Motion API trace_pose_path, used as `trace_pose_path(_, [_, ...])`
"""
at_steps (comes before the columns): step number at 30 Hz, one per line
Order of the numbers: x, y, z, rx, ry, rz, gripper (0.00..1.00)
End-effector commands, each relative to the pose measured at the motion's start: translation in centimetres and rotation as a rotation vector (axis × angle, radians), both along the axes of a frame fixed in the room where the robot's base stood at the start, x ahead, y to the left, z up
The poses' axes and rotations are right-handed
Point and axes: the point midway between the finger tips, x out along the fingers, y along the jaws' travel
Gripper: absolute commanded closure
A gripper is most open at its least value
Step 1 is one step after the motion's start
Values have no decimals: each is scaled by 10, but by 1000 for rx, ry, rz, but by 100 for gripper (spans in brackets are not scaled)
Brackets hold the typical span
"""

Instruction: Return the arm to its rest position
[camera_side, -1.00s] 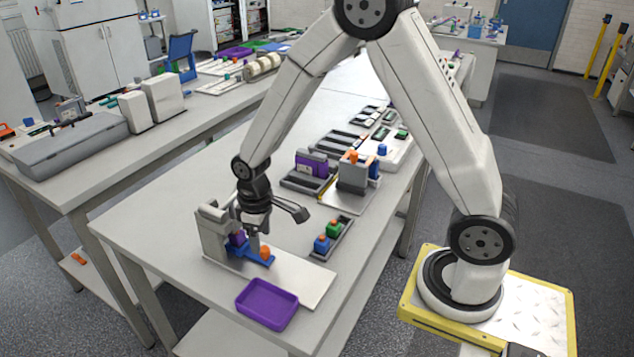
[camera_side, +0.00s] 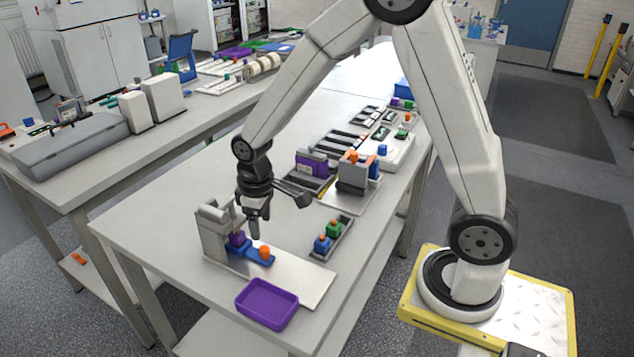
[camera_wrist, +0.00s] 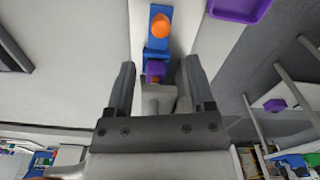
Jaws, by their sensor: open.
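My gripper (camera_side: 254,228) hangs pointing down just above the grey cycler fixture (camera_side: 212,232) at the front left of the table. In the wrist view my gripper (camera_wrist: 160,90) has its two fingers spread, with nothing held between them. Below and between the fingers are a purple block (camera_wrist: 155,70) at the fixture and a blue piece (camera_wrist: 157,47) with an orange knob (camera_wrist: 160,26). In the side view the purple block (camera_side: 237,238) sits at the fixture beside the blue piece (camera_side: 258,257) and its orange knob (camera_side: 264,251).
A purple tray (camera_side: 267,304) lies at the table's front edge. A dark holder (camera_side: 332,240) with blue and green knobbed pieces stands to the right. Farther back are a grey and orange device (camera_side: 353,172), a purple device (camera_side: 311,163) and several dark trays. The table's left part is clear.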

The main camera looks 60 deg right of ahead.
Motion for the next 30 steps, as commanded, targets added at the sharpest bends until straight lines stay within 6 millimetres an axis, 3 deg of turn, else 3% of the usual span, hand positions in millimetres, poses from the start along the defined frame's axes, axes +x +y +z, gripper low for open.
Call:
trace_pose_path(5, [-19,-2,8,2,-42,-46,31])
trace_pose_path(18, [-90,-9,24,24,-188,-215,31])
trace_pose_path(24, [-103,-9,25,30,-213,-246,31])
trace_pose_path(30, [-104,-9,24,31,-215,-249,31])
